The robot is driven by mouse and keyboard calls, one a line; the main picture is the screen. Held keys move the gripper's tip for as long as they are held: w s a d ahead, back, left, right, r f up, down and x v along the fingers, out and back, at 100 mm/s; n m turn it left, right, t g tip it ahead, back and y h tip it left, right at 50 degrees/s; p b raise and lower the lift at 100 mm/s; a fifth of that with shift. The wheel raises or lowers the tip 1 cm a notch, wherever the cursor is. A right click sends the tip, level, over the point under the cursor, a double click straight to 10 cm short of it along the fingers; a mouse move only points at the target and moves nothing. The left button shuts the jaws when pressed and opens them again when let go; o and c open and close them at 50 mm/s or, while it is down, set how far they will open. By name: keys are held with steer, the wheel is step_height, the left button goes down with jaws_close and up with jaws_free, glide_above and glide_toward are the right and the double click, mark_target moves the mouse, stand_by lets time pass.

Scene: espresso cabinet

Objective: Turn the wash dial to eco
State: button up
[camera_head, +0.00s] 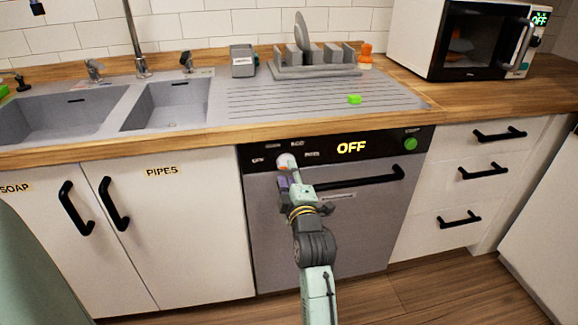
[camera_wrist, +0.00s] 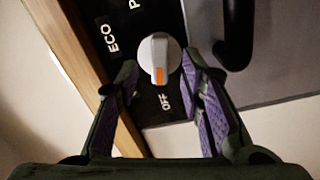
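The wash dial (camera_wrist: 158,55) is a white round knob with a raised grip and an orange mark. In the wrist view the orange mark points down toward the OFF label (camera_wrist: 166,102). The ECO label (camera_wrist: 110,36) is at its upper left. In the head view the dial (camera_head: 286,159) sits on the dishwasher's black panel (camera_head: 322,145), whose display (camera_head: 351,147) reads OFF. My gripper (camera_wrist: 165,78) is open, its purple-padded fingers apart with the dial ahead between them. I cannot tell whether either finger touches it. In the head view my gripper (camera_head: 290,178) is just below the dial.
The black dishwasher handle (camera_head: 362,179) runs close to the right of my gripper. A wooden counter edge (camera_wrist: 75,50) overhangs the panel. A green button (camera_head: 410,144) is at the panel's right end. The floor in front is clear.

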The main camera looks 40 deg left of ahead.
steer(key=shift+x, duration=1.25)
steer(key=shift+c, duration=0.5)
jaws_close()
